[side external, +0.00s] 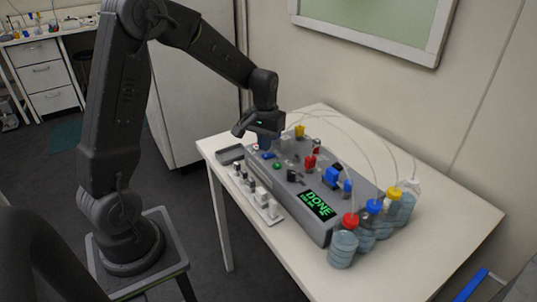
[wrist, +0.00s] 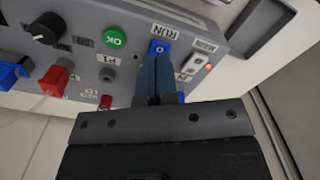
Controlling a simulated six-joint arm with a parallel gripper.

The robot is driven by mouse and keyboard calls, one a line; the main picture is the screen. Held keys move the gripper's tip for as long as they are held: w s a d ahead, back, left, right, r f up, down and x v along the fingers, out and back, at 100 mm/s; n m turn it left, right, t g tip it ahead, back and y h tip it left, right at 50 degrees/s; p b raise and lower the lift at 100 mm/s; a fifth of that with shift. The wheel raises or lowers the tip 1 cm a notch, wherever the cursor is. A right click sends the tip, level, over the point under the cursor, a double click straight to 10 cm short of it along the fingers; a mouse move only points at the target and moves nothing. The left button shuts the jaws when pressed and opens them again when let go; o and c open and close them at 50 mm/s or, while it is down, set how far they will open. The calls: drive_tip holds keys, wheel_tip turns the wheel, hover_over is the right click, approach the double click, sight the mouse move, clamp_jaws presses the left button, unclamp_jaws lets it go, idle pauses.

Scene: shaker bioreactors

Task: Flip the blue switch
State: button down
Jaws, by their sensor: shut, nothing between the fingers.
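The blue switch (wrist: 160,47) sits on the sloped front of the grey device by the "RUN" label, just past my fingertips in the wrist view. My gripper (wrist: 156,60) is shut and empty, and its fingertips are at the lower edge of the switch. I cannot tell whether they touch it. In the side external view my gripper (side external: 264,145) is over the far-left end of the grey device (side external: 285,190). A small blue part (side external: 267,155) shows beside the fingers there. The switch's position is hard to read.
A green OK button (wrist: 115,37), a black knob (wrist: 47,28) and a white rocker switch (wrist: 194,63) flank the blue switch. Capped bottles (side external: 343,245) with tubes stand at the device's right end. The display (side external: 318,205) reads "DONE". The table's right side is clear.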

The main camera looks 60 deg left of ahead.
sight(265, 157)
drive_tip(key=shift+f, duration=1.3)
idle(0.4)
drive_tip(key=shift+r, duration=3.55)
drive_tip(key=shift+s+d+r, duration=0.15)
drive_tip(key=shift+d+r, duration=0.1)
drive_tip(key=shift+r, duration=0.05)
drive_tip(key=s+d+r+m+t, duration=0.2)
drive_tip(key=s+d+r+m, duration=0.1)
drive_tip(key=s+d, duration=0.4)
drive_tip(key=s+d+r+m+t, duration=0.3)
drive_tip(key=s+d+r, duration=0.3)
drive_tip(key=s, duration=0.5)
drive_tip(key=shift+s+d+t, duration=0.2)
drive_tip(key=shift+d+t, duration=0.1)
drive_tip(key=shift+d, duration=0.4)
